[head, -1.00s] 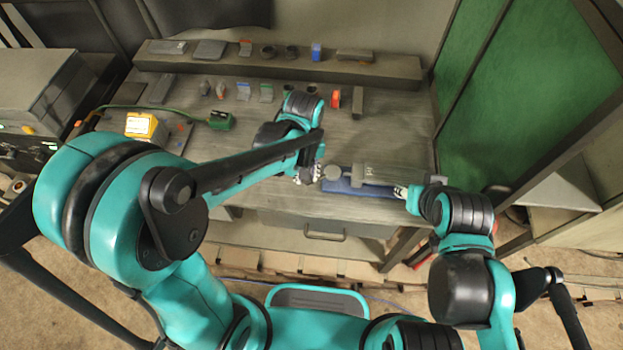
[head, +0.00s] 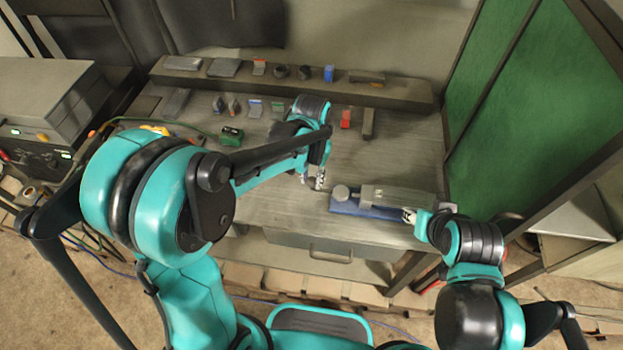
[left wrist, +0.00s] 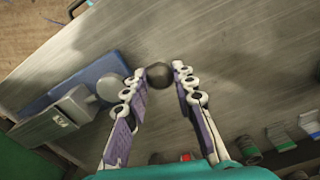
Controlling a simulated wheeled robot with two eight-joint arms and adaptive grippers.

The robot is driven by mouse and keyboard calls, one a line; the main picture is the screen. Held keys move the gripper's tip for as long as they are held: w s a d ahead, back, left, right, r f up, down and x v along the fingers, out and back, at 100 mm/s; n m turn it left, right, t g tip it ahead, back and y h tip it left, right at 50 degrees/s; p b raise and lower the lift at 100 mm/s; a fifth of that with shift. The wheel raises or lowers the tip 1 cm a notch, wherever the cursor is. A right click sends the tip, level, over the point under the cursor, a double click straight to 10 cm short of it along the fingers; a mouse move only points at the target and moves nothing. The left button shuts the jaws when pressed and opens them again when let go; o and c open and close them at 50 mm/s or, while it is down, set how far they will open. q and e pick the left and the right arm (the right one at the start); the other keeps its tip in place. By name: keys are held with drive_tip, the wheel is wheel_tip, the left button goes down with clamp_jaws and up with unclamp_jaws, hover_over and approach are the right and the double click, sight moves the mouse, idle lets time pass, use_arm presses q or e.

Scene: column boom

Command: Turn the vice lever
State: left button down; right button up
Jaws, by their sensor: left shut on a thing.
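The vice (head: 397,196) is a grey body on a blue base, lying on the right part of the workbench. It also shows at the left of the left wrist view (left wrist: 72,110). My left gripper (head: 316,183) is just left of the vice's round end. In the left wrist view its fingers (left wrist: 158,80) are shut on a dark ball (left wrist: 158,72), seemingly the lever's knob. The rest of the lever is hidden. My right gripper (head: 410,215) is at the vice's right end; its fingers are too small to tell whether they are open.
The grey workbench (head: 285,205) has a back shelf (head: 300,85) with several small blocks and rings. A green panel (head: 520,100) bounds the right side. Bare bench lies left of the vice.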

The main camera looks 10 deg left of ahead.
idle(0.4)
use_arm(q)
drive_tip(key=c, duration=1.2)
unclamp_jaws()
drive_tip(key=shift+w, duration=0.1)
drive_tip(key=shift+r, duration=0.1)
wheel_tip(320, 180, up, 12)
drive_tip(key=shift+f, duration=0.1)
drive_tip(key=s+a+f+n+t+b, duration=0.1)
drive_tip(key=s+a+f+t, duration=0.1)
drive_tip(key=s+a, duration=0.1)
drive_tip(key=s+a+f+n+t+b, duration=0.1)
drive_tip(key=s+a+t, duration=0.1)
drive_tip(key=s, duration=0.3)
drive_tip(key=s+a+f+n+t+b, duration=0.1)
drive_tip(key=s+a+f+t, duration=0.1)
drive_tip(key=s+a+t, duration=0.1)
drive_tip(key=shift+s+a+f+b, duration=0.2)
drive_tip(key=shift+s+a, duration=0.15)
drive_tip(key=shift+s, duration=0.05)
drive_tip(key=shift+s+a+f+b, duration=0.2)
drive_tip(key=shift+s+a, duration=0.1)
drive_tip(key=shift+s, duration=0.1)
